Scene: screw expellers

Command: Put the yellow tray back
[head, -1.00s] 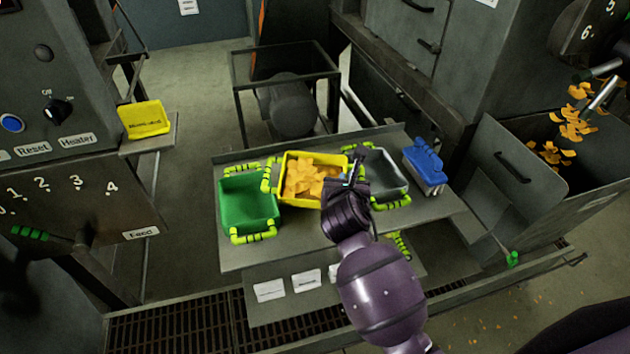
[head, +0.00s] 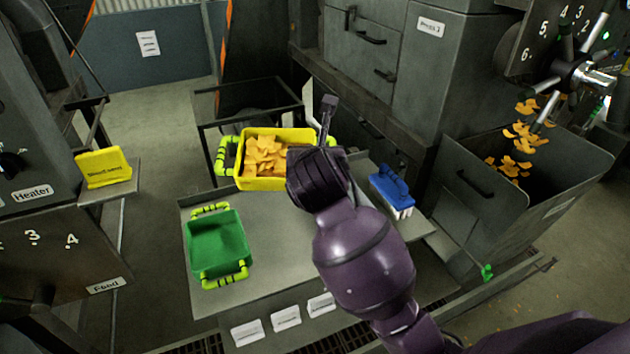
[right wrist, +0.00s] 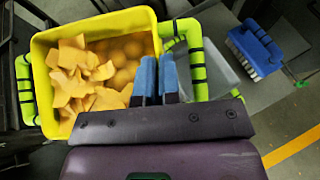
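The yellow tray (head: 240,184), full of orange chips (head: 262,156), is at the far side of the table in the head view and looks raised above it. Green handles stick out from its sides. My right gripper (head: 328,108) is at the tray's right side. In the right wrist view, its blue-tipped fingers (right wrist: 158,80) are close together at the yellow tray's right wall (right wrist: 149,28), by the green handle (right wrist: 197,68). The fingers seem shut on the tray; the exact contact is partly hidden. My left gripper is out of view.
A green tray (head: 217,243) sits on the table (head: 268,225) at left. A grey tray (right wrist: 215,60) is mostly hidden behind my arm. A blue brush (head: 392,188) lies at right. A yellow sign (head: 103,167) stands on a left ledge. Bare tabletop lies right of the green tray.

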